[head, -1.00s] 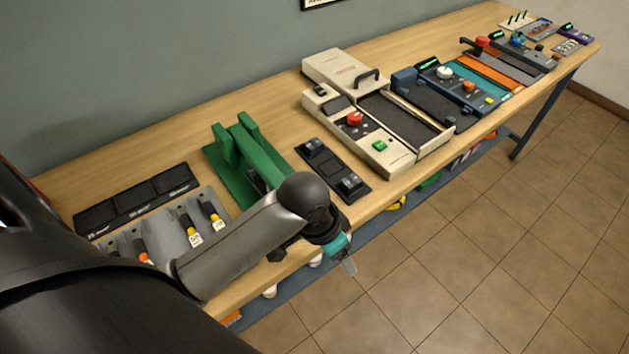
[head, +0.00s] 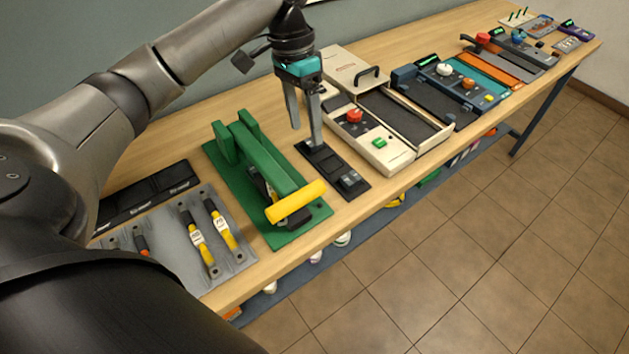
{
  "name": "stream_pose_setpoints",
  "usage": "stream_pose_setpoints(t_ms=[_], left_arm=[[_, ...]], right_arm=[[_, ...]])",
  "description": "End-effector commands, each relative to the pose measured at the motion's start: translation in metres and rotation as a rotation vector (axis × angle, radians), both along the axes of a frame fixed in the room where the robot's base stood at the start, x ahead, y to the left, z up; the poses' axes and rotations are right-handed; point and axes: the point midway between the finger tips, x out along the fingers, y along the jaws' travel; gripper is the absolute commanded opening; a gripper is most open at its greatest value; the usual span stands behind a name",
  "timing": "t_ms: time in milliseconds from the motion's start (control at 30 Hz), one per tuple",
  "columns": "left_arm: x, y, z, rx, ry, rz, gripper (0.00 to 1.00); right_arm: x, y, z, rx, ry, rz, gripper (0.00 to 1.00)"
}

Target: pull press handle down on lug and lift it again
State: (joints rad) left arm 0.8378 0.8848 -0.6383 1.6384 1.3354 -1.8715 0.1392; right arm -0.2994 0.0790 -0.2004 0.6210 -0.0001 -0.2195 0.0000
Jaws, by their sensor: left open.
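The green press (head: 238,186) stands on its green base plate on the bench, left of the middle. Its yellow handle (head: 296,201) points toward the bench's front edge and sits low, close above the plate. The lug under the press cannot be made out; the lever and a dark part hide that spot. My left gripper (head: 305,138) is open and empty. Its two grey fingers point down above the black tray with small dark parts (head: 346,180), right of and behind the press, apart from the handle. My right gripper is not in view.
A grey mat with yellow-handled tools (head: 230,262) and black bins (head: 150,196) lies left of the press. A beige machine with red and green buttons (head: 398,160) stands to the right, with more devices beyond. Open floor lies in front of the bench.

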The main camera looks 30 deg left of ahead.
Motion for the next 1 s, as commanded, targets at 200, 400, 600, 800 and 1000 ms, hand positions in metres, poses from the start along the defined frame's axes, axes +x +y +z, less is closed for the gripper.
stream_pose_setpoints(t_ms=[200,400,600,800,1000], left_arm=[[-0.003,-0.004,-0.027,0.0,0.007,0.001,0.72],[-0.006,-0.013,-0.07,-0.002,0.006,-0.001,0.72],[-0.009,-0.02,-0.111,-0.001,0.004,0.0,0.72],[-0.011,-0.025,-0.138,0.0,0.001,0.001,0.72],[-0.012,-0.027,-0.147,0.0,0.001,-0.001,0.72]], right_arm=[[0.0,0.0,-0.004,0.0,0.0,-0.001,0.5],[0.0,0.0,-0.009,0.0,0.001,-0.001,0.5],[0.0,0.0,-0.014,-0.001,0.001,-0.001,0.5],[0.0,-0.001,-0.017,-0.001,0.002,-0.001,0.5],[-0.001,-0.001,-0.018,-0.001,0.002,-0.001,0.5]])
